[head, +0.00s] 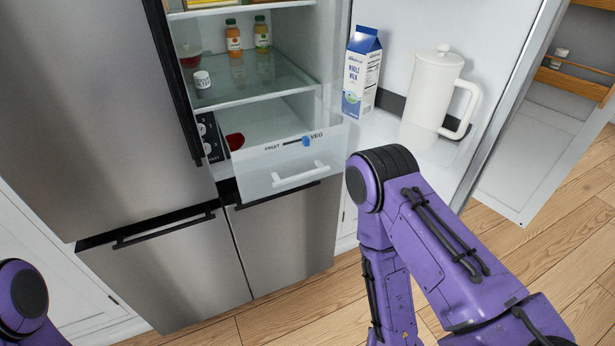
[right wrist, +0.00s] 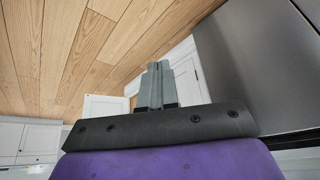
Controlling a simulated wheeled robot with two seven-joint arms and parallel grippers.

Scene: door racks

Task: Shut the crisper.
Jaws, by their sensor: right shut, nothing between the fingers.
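The crisper (head: 260,180) is a clear drawer low in the open fridge in the head view. Its frosted front has a white handle and a FRUIT–VEG slider with a blue knob. It stands pulled out past the shelf above, and a red item (head: 235,141) shows behind its front. My right arm stands right of the crisper, its forearm pointing down; its gripper is out of the head view. In the right wrist view my right gripper (right wrist: 155,68) has its grey fingers together, empty, over the wood floor and a cabinet. My left gripper is not in view.
The open fridge door on the right holds a milk carton (head: 361,70) and a white pitcher (head: 428,100). A glass shelf (head: 250,88) with bottles and a small white jar is above the crisper. Steel lower doors (head: 285,240) are shut. Wood floor is open in front.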

